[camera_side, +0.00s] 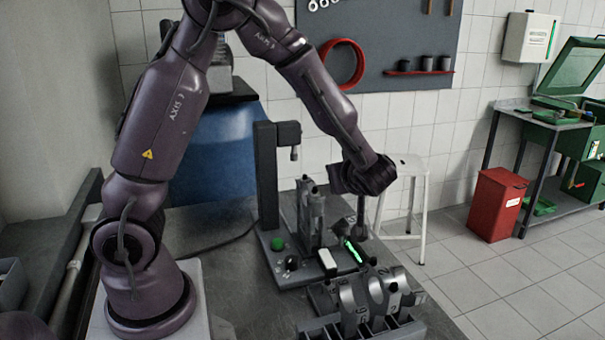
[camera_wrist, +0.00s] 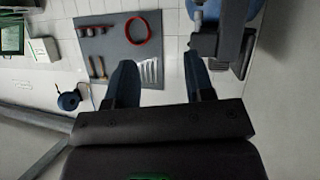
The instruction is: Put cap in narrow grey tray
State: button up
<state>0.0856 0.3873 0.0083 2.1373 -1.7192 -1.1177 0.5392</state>
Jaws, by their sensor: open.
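The grey slotted tray (camera_side: 402,333) is at the front of the bench in the side view. Grey arched metal caps (camera_side: 350,301) with numbers on them stand upright in it. Another grey upright metal part (camera_side: 308,212) stands on the press fixture behind; I cannot tell for sure whether it is a cap. My gripper (camera_side: 358,232) hangs beside that part on its right, over the fixture's right side. In the wrist view my gripper (camera_wrist: 163,84) has its two dark fingers wide apart, with nothing visible between them. No cap is clear in the wrist view.
The dark press column (camera_side: 267,178) rises left of the upright part. A green-lit strip (camera_side: 353,250) and a white block (camera_side: 327,262) lie on the fixture base. A white stool (camera_side: 411,168) and a red bin (camera_side: 497,205) stand beyond the bench. Bare bench lies left of the fixture.

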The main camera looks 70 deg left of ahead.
jog(key=w+d+r+m+t+h, duration=0.3)
jog(key=d+r+m+t+h, duration=0.65)
jog(key=d+r+h, duration=0.2)
jog(key=s+d+m+g+h, duration=0.2)
jog(key=s+m+g, duration=0.3)
jog(key=s, duration=1)
jog(key=shift+d+f+m, duration=0.3)
jog(key=shift+d+m, duration=0.3)
jog(key=shift+m, duration=0.35)
jog(key=shift+o, duration=0.4)
jog(key=s+a+f+g+y, duration=0.1)
jog(key=s+a+g, duration=0.1)
jog(key=s, duration=0.3)
jog(key=shift+s+a+f+m, duration=0.2)
jog(key=shift+s+m, duration=0.05)
jog(key=shift+m, duration=0.05)
